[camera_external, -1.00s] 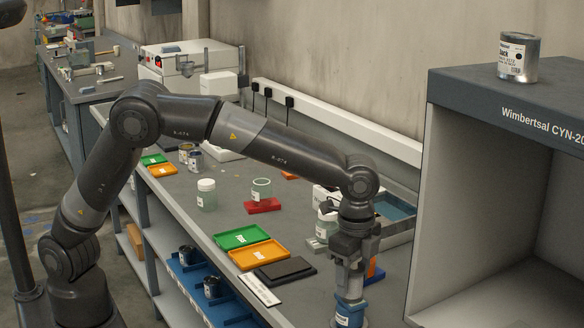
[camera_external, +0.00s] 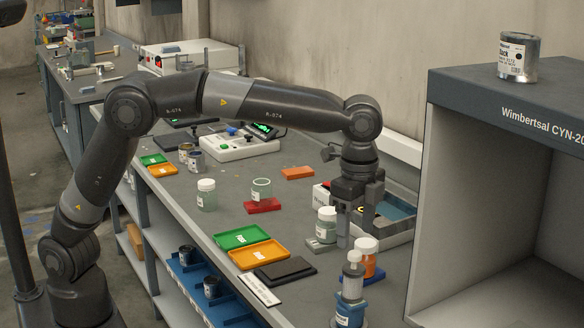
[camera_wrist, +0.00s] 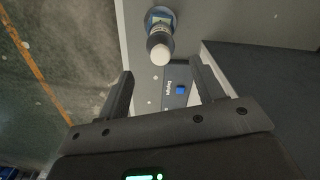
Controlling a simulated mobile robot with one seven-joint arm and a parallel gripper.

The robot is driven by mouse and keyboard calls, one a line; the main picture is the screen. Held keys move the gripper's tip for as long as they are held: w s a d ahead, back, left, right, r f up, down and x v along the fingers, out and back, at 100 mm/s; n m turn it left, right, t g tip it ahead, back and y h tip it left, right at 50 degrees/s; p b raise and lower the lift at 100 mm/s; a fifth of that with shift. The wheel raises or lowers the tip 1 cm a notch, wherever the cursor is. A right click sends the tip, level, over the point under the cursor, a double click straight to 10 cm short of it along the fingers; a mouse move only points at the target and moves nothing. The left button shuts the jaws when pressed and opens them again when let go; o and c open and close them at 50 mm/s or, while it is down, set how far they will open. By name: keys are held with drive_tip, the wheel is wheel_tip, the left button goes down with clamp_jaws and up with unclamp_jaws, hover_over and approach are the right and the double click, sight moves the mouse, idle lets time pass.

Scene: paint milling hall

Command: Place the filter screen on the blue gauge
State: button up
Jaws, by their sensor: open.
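An upright piece with a pale knob, a grey neck and a labelled blue base (camera_external: 350,312) stands at the bench's front edge. The blue base looks like the blue gauge; I cannot tell for sure whether the grey part on it is the filter screen. In the wrist view the blue base (camera_wrist: 163,13) shows at the top, with the pale knob (camera_wrist: 161,54) toward me. My gripper (camera_external: 358,232) is open and empty, above and slightly behind the piece. In the wrist view my gripper (camera_wrist: 160,70) has its fingers apart, with the knob between and beyond them.
An orange jar with a white lid (camera_external: 366,262) stands close behind the piece, on a blue block. A white-lidded jar (camera_external: 326,226) is near my fingers. Green (camera_external: 244,237) and orange (camera_external: 259,255) trays lie left. A grey cabinet (camera_external: 440,190) stands at right.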

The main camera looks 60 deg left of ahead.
drive_tip(key=shift+a+r, duration=0.1)
drive_tip(key=shift+r, duration=0.6)
drive_tip(key=s+a+r+n+t, duration=0.1)
drive_tip(key=s+a+r+n, duration=0.1)
drive_tip(key=a, duration=0.6)
drive_tip(key=s+a+r+n+h, duration=0.1)
drive_tip(key=s+a+r+n, duration=0.15)
drive_tip(key=a, duration=0.65)
drive_tip(key=s+a+r+n+t, duration=0.1)
drive_tip(key=a+r+n, duration=0.1)
drive_tip(key=a, duration=0.6)
drive_tip(key=s+a+f+n+t, duration=0.1)
drive_tip(key=s+a+f+n, duration=0.1)
drive_tip(key=s+a, duration=0.3)
drive_tip(key=s+a+f+n+t, duration=0.1)
drive_tip(key=s+a+f+n, duration=0.2)
drive_tip(key=s, duration=0.4)
drive_tip(key=s+a+f+n+t+y, duration=0.1)
drive_tip(key=s+a+f+n, duration=0.2)
drive_tip(key=s+a, duration=0.3)
drive_tip(key=shift+s+a+f+t, duration=0.3)
drive_tip(key=shift+a+f, duration=0.15)
drive_tip(key=shift+a, duration=0.45)
